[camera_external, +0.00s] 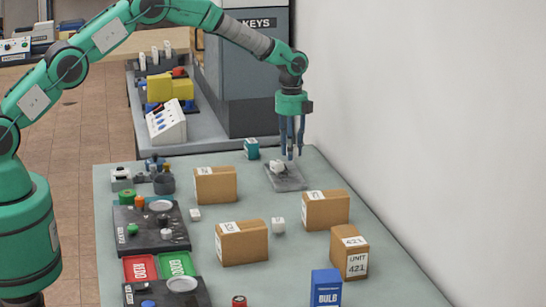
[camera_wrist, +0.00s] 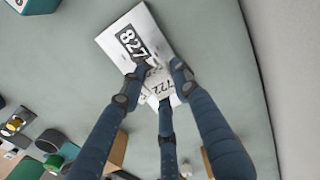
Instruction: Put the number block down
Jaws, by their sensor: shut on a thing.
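My gripper (camera_external: 288,155) points down at the far right part of the table. In the wrist view its dark blue fingers (camera_wrist: 158,88) are shut on a small white number block (camera_wrist: 159,84) with dark digits, partly hidden by the fingers. The block also shows in the external view (camera_external: 276,165), at or just over a flat grey plate (camera_external: 291,184). In the wrist view the plate (camera_wrist: 112,42) carries a black label reading 827. I cannot tell whether the block touches the plate.
Cardboard boxes (camera_external: 215,186) (camera_external: 326,211) (camera_external: 243,243) (camera_external: 350,254) stand nearer on the grey-green table (camera_external: 210,290). A teal box (camera_external: 251,149) is left of the plate. A wall (camera_external: 430,130) rises on the right.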

